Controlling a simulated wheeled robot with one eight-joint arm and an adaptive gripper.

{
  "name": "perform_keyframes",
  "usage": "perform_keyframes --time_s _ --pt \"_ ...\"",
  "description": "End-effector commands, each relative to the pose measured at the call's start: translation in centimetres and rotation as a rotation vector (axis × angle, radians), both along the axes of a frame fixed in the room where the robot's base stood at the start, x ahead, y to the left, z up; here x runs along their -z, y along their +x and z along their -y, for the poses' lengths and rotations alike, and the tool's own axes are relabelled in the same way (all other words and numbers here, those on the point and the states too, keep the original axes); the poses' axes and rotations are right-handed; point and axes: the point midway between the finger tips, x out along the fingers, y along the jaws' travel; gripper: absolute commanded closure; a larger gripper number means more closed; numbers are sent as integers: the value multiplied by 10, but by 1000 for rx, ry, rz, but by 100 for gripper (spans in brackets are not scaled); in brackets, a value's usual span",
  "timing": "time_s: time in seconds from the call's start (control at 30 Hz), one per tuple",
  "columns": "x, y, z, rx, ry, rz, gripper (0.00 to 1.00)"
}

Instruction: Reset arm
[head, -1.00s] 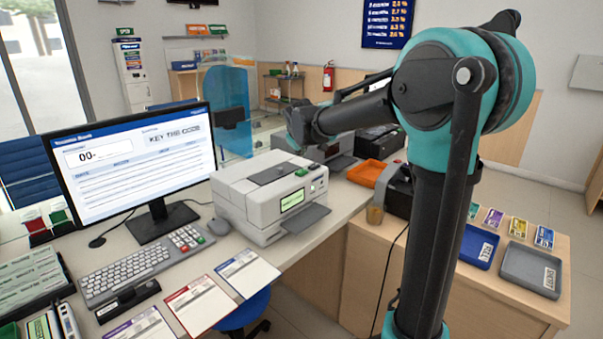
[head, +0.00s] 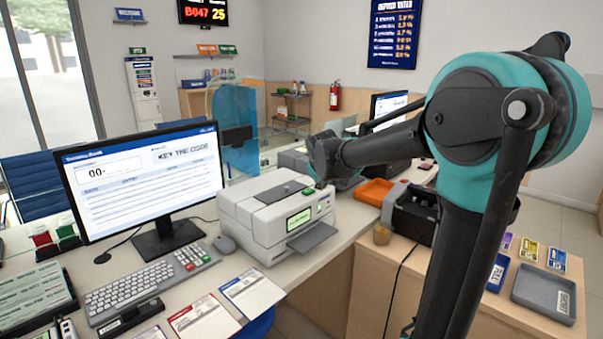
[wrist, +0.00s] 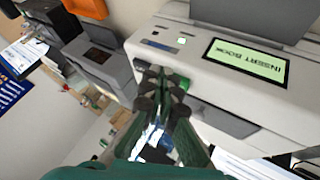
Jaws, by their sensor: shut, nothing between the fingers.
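My gripper (head: 321,177) hangs over the right end of the white passbook printer (head: 262,228) on the counter in the head view. In the wrist view my gripper (wrist: 163,82) has its dark fingertips together and empty. They are in front of the printer's (wrist: 215,75) control end, close to a green button; I cannot tell whether they touch it. The printer's lit green screen (wrist: 246,62) reads "INSERT BOOK".
A monitor (head: 140,180) and keyboard (head: 135,285) stand left of the printer. An orange tray (head: 375,192) and a dark machine (head: 413,212) are to its right. A grey tray (head: 548,293) lies on the lower right counter. Papers lie in front.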

Motion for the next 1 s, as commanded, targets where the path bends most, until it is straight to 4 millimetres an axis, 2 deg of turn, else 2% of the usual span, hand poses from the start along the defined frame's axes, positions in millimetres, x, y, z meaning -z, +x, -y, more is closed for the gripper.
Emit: perform_keyframes --time_s 0.03,0.2,0.33,0.4,0.5,0.6,0.7,0.8,1.0 --pt "17 -26 20 46 29 -26 100" --pt "78 -117 68 199 140 -125 100" --pt "124 -190 93 311 223 -196 100" --pt "147 -228 101 366 264 -232 100" --pt "174 -273 108 430 317 -274 100" --pt "192 -305 110 475 353 -303 100" --pt "203 -322 110 498 374 -318 100" --pt "206 -329 110 507 382 -326 100" --pt "206 -328 110 506 382 -325 100"
